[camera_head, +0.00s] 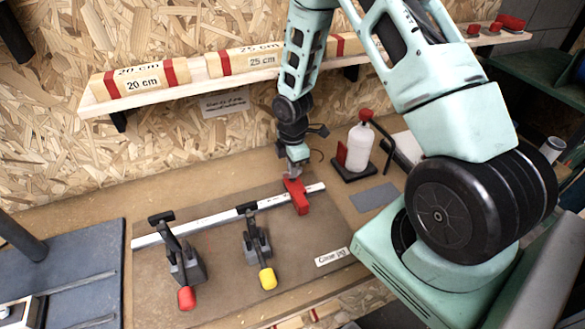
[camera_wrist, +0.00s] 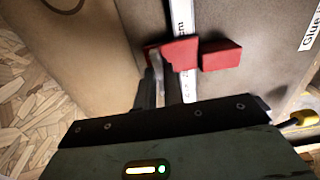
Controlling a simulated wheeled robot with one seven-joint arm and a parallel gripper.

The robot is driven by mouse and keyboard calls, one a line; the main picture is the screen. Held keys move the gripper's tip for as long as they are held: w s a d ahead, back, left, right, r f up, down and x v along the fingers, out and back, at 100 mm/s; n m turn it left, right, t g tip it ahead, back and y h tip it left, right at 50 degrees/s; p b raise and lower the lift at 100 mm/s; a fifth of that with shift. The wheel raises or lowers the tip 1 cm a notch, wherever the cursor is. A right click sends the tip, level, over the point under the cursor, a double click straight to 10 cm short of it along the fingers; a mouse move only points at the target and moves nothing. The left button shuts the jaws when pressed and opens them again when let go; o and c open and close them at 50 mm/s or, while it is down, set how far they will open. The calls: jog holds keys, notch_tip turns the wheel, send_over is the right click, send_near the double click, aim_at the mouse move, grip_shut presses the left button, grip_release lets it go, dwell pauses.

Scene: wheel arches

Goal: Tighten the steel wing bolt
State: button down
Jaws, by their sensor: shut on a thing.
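A red stop block (camera_head: 298,197) sits around the white measuring rail (camera_head: 210,224), near its right end. In the wrist view the red block (camera_wrist: 221,56) lies across the rail (camera_wrist: 183,16). The steel wing bolt (camera_wrist: 156,63) shows as a small pale grey piece at the block's left side, partly hidden by my fingers. My gripper (camera_head: 293,174) points down at the back of the block. In the wrist view my gripper (camera_wrist: 160,84) is shut on the wing bolt, its dark fingers on either side of it. The bolt's thread is hidden.
Toggle clamps with a red handle (camera_head: 186,298) and a yellow handle (camera_head: 267,278) stand before the rail. A white bottle (camera_head: 359,147) stands right of my gripper. A shelf (camera_head: 190,82) with labelled wooden blocks runs behind.

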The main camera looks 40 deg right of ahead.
jog(key=m+b, duration=0.1)
jog(key=m, duration=0.3)
jog(key=shift+b, duration=0.3)
jog(key=m+b, duration=0.1)
jog(key=m, duration=0.4)
jog(key=shift+b, duration=0.3)
jog(key=m+b, duration=0.1)
jog(key=m, duration=0.3)
jog(key=shift+w+m, duration=0.1)
jog(key=shift+m, duration=0.2)
jog(key=shift+r+m+b, duration=0.1)
jog(key=shift+m+b, duration=0.4)
jog(key=shift+m, duration=1.5)
jog(key=c, duration=1.5)
grip_release()
